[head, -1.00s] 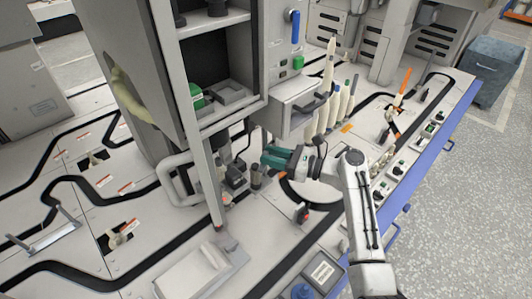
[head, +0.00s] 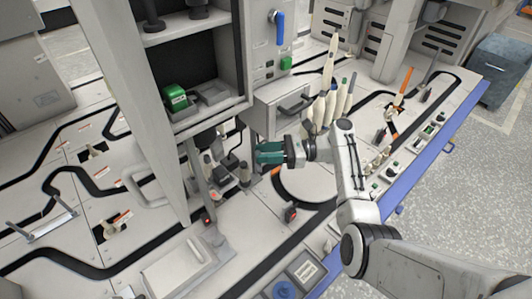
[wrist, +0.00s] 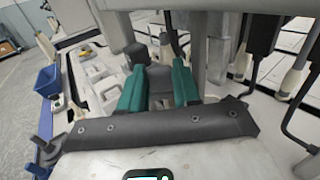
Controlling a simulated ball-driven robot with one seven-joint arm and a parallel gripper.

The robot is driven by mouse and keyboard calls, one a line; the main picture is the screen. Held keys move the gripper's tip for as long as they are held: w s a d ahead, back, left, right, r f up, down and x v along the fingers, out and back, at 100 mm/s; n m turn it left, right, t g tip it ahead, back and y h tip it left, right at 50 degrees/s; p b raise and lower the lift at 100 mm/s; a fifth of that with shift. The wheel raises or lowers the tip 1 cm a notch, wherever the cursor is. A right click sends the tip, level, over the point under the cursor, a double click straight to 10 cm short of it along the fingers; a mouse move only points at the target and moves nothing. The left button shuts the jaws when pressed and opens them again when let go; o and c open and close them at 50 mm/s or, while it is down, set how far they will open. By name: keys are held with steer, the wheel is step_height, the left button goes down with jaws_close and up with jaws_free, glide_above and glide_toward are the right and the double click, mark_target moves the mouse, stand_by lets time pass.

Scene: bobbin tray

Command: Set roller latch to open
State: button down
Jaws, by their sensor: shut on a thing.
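My gripper (head: 268,153) has teal fingers and is beside the lower front of the grey machine, just above the worktop. In the wrist view the two teal fingers (wrist: 160,88) are close on either side of a small dark grey piece (wrist: 160,77) and are shut on it. I cannot tell whether this piece is the roller latch; the fingers hide most of it in the head view. No other part is clearly recognisable as the roller latch. A blue lever (head: 279,27) stands upright on the machine's front panel.
White pointed bobbins (head: 330,95) stand behind my gripper, next to a drawer with a dark handle (head: 294,103). Dark cylinders (head: 244,172) stand left of the fingertips. A pale round plate (head: 305,185) lies below my gripper. A blue table edge (head: 430,165) runs along the right.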

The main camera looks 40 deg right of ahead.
stand_by(0.3)
steer(key=c, duration=0.8)
jaws_free()
steer(key=p+v, duration=0.1)
steer(key=v, duration=0.9)
steer(key=shift+s+d+p, duration=0.2)
steer(key=shift+d+p, duration=0.1)
steer(key=shift+f, duration=0.1)
steer(key=shift+c, duration=0.2)
